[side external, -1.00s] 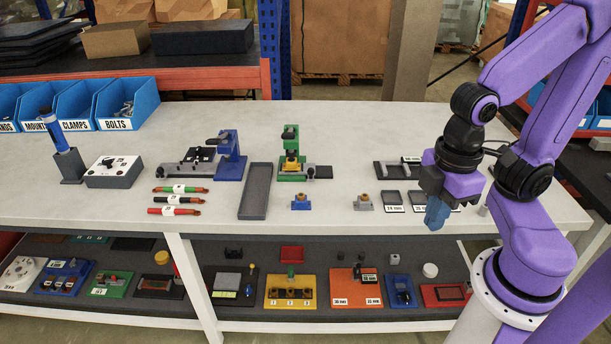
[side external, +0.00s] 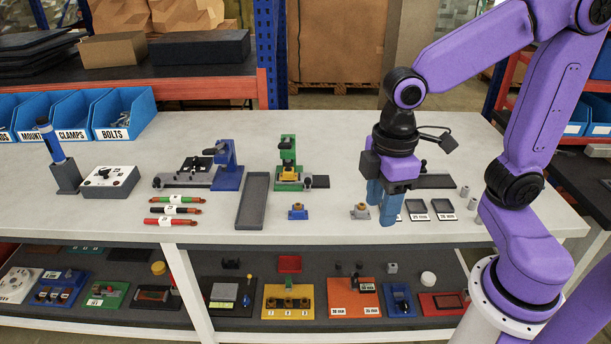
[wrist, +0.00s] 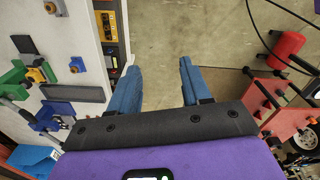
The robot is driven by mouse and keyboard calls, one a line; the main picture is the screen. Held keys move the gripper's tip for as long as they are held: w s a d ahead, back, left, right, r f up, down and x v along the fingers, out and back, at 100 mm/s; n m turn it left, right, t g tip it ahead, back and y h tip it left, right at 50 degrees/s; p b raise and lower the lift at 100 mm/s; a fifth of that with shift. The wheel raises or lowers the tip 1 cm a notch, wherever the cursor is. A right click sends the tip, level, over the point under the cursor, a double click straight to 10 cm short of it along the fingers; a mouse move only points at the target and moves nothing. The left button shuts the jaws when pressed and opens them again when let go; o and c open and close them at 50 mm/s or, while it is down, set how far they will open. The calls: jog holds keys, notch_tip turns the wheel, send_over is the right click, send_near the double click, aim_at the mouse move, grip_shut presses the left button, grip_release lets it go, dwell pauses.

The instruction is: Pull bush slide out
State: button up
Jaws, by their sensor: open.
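My gripper (side external: 380,213) has blue fingers pointing down. It is open and empty, above the front of the bench beside a grey block with a brass bush (side external: 360,211). In the wrist view my gripper (wrist: 160,66) shows its two fingers apart, with floor between them. I cannot tell for sure which part is the bush slide.
A dark long tray (side external: 253,200) lies left of the green press. A blue press (side external: 228,165) stands farther left. Small labelled trays (side external: 443,208) lie right of my gripper. A lower shelf below holds several fixtures, including a yellow one (side external: 287,300). The bench behind the presses is clear.

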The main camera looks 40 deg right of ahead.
jog(key=w, duration=1.2)
jog(key=m, duration=0.3)
send_over(308, 178)
notch_tip(308, 178, down, 3)
notch_tip(308, 178, down, 17)
jog(key=shift+f, duration=0.15)
grip_shut()
jog(key=shift+s+d, duration=3.2)
jog(key=shift+d, duration=0.05)
